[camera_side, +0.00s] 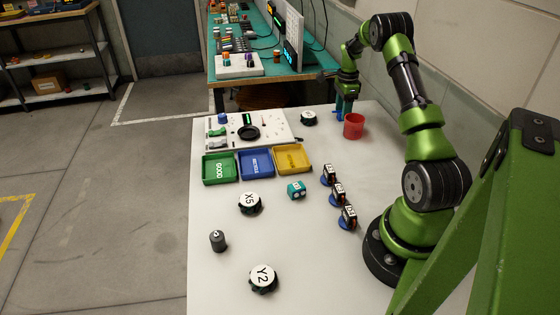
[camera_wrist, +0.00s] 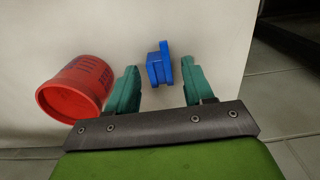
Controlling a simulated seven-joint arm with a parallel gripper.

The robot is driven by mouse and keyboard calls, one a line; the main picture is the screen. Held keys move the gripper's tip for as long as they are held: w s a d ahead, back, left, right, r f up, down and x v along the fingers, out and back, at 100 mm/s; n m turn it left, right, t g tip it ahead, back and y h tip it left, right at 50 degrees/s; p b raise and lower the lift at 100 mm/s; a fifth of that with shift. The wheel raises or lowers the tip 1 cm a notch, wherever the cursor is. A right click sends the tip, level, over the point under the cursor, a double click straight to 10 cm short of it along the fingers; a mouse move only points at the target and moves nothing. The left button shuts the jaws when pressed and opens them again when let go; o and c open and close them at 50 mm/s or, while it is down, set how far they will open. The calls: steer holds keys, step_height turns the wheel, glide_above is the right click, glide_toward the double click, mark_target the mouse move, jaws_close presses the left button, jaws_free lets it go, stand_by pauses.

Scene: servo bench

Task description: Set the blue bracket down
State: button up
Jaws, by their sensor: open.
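The blue bracket (camera_wrist: 159,66) rests on the white table between and just beyond my fingertips in the wrist view. In the side view the blue bracket (camera_side: 338,104) shows as a small blue patch under my gripper (camera_side: 346,96), partly hidden by it. In the wrist view my gripper (camera_wrist: 162,82) has its two teal fingers apart, with a visible gap on each side of the bracket. The fingers hold nothing.
A red cup (camera_side: 353,126) stands close beside my gripper; it also shows in the wrist view (camera_wrist: 70,92). Green (camera_side: 219,180), blue (camera_side: 270,174) and yellow (camera_side: 309,167) trays lie left of it. Several servos on blue bases stand nearer my base. The table's front half has free room.

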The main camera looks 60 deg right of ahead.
step_height(320, 180, up, 12)
steer(key=w+a+r+n+t, duration=0.2)
steer(key=w+a+r+n, duration=0.25)
steer(key=a+r, duration=0.5)
steer(key=s+a+r+n+t, duration=0.1)
steer(key=a+r+n, duration=0.15)
steer(key=a, duration=0.65)
steer(key=s+a+r+n+t, duration=0.1)
steer(key=a+n, duration=0.3)
steer(key=a, duration=0.4)
steer(key=s+a+f+n+t+y, duration=0.1)
steer(key=s+a+n, duration=0.5)
steer(key=a, duration=0.3)
steer(key=s+a+f+n+t+y, duration=0.1)
steer(key=s+a+n+t, duration=0.1)
steer(key=s+a+n, duration=0.4)
steer(key=a, duration=0.3)
steer(key=shift+s+a, duration=0.3)
steer(key=shift+a, duration=0.1)
